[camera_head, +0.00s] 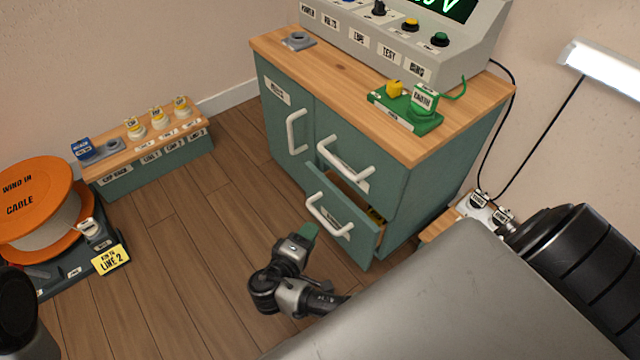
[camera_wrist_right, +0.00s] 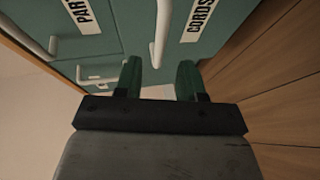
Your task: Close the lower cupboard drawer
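The green cupboard (camera_head: 395,205) has a wooden top. Its lower drawer (camera_head: 350,237) stands pulled out, with a white bar handle (camera_head: 328,215) and part of its inside showing. The upper drawer (camera_head: 357,178) above it looks shut. My right gripper (camera_head: 308,231) is low in front of the lower drawer, to the left of its front. In the right wrist view my right gripper (camera_wrist_right: 159,78) has its two green fingers apart with nothing held. The lower drawer's handle (camera_wrist_right: 160,35), beside a "CORDS" label, lines up between them; I cannot tell the remaining gap. My left gripper is not in view.
A door with a white handle (camera_head: 295,131) is left of the drawers. A console (camera_head: 410,45) and a green block (camera_head: 405,112) stand on the top. A low bench (camera_head: 160,165) and an orange cable reel (camera_head: 40,190) stand left. Wooden floor (camera_head: 190,270) between is clear.

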